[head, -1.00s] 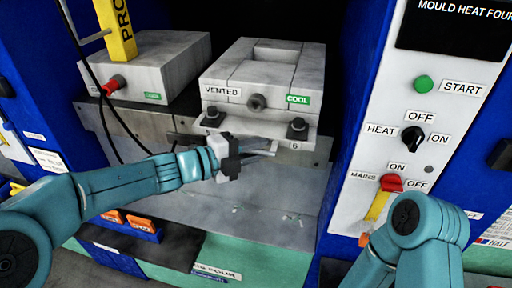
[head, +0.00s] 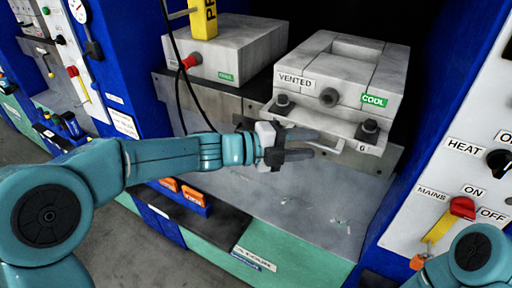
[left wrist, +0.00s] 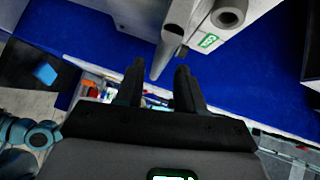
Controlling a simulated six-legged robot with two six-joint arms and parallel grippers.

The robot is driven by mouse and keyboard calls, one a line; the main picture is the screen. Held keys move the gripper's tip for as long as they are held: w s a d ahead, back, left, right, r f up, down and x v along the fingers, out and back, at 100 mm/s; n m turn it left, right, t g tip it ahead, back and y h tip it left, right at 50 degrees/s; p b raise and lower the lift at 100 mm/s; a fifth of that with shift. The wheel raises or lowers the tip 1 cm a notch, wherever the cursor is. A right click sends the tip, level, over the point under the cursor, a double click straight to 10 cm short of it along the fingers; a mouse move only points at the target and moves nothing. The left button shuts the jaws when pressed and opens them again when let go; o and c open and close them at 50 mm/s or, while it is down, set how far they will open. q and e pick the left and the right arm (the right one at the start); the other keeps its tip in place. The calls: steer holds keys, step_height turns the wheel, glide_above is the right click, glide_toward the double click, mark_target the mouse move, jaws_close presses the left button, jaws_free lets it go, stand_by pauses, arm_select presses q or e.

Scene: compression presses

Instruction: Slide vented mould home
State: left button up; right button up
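The vented mould (head: 333,68) is a grey block with a recessed top, a VENTED label, a green COOL label and a round port on its front. It sits on a pale plate (head: 318,118) with two dark bolts, marked 6, inside the press. My left gripper (head: 318,143) is in front of the plate's lower front edge, fingers pointing right, open. In the left wrist view its two dark fingers (left wrist: 160,78) stand apart. A grey bar-like edge (left wrist: 172,45) shows between and beyond them; I cannot tell whether they touch it. My right gripper is out of view.
The control panel with a red mains switch (head: 462,207) is at the right. Orange clips (head: 193,196) sit below my left arm.

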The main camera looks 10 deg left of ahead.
arm_select(q)
steer(key=b+v, duration=0.1)
steer(key=v, duration=1.1)
steer(key=shift+s+a, duration=0.1)
steer(key=shift+a, duration=0.05)
steer(key=d+f+n+y, duration=0.2)
steer(key=f+n, duration=0.7)
steer(key=f, duration=0.7)
steer(key=d+f+n+y, duration=0.1)
steer(key=f+n+y, duration=0.2)
steer(key=f+n, duration=0.9)
steer(key=s+a+f+n+g+y, duration=0.2)
steer(key=s+f+n, duration=0.3)
steer(key=s+f, duration=0.4)
steer(key=s+a+f+n+g+y, duration=0.2)
steer(key=s+f+n+g+y, duration=0.1)
steer(key=s+f, duration=0.7)
steer(key=s+n+g, duration=0.1)
steer(key=s+n, duration=0.1)
steer(key=shift+s+f+g+y, duration=0.25)
steer(key=shift+s+g+y, duration=0.05)
steer(key=shift+g+y, duration=0.1)
